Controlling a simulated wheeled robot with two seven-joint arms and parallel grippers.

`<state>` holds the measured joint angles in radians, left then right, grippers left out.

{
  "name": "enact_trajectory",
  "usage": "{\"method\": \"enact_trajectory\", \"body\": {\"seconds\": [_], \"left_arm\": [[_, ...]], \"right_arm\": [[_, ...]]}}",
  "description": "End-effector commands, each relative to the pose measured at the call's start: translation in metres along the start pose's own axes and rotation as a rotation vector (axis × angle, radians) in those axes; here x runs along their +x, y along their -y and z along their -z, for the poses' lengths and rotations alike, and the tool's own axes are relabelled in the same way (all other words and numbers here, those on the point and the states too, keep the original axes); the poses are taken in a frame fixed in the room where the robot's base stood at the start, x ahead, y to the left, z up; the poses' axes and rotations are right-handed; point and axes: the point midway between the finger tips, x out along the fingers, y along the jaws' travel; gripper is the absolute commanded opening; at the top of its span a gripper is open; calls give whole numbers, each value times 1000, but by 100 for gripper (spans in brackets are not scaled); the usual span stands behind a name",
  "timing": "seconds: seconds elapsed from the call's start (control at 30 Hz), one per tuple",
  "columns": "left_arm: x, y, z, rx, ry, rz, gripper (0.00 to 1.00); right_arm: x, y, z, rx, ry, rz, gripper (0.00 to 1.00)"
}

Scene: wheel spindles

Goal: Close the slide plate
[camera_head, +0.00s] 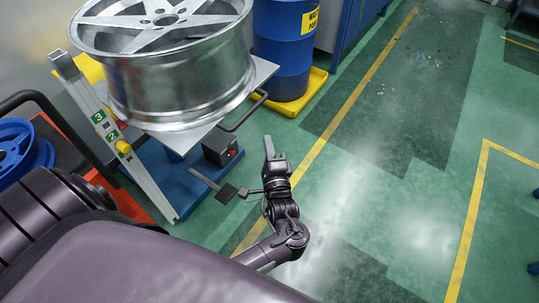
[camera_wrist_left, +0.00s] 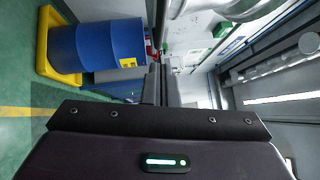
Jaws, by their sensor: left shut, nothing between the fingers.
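A silver wheel rim (camera_head: 180,75) stands on a flat grey plate (camera_head: 262,76) on a wheeled-workshop type stand with a blue base (camera_head: 170,180). A black bar handle (camera_head: 246,113) sticks out at the plate's right edge. A slanted silver rail (camera_head: 92,108) with green labels 3 and 2 and a yellow knob stands at the stand's left. I cannot tell for certain which part is the slide plate. My left gripper (camera_head: 268,146) is shut and empty, right of the stand and apart from the handle. Its closed fingers also show in the left wrist view (camera_wrist_left: 160,85). My right gripper is not in view.
A blue drum (camera_head: 285,50) stands in a yellow tray (camera_head: 308,93) behind. A blue wheel (camera_head: 20,148) is at far left.

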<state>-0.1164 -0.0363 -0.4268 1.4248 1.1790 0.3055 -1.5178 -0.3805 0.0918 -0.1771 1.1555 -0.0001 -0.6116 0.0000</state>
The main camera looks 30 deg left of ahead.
Motion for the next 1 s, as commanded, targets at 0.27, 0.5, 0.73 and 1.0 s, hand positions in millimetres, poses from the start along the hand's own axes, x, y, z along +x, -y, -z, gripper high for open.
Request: {"method": "enact_trajectory", "body": {"seconds": [0.27, 0.5, 0.73, 1.0], "left_arm": [[53, 0, -10, 2, -1, 1, 0], [69, -1, -26, 0, -2, -1, 0], [71, -1, -28, -2, -3, -3, 0], [72, -1, -29, -1, -3, -2, 0]], "right_arm": [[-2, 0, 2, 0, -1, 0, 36], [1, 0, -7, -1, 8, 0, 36], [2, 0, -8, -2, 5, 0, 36], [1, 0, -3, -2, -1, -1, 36]]}}
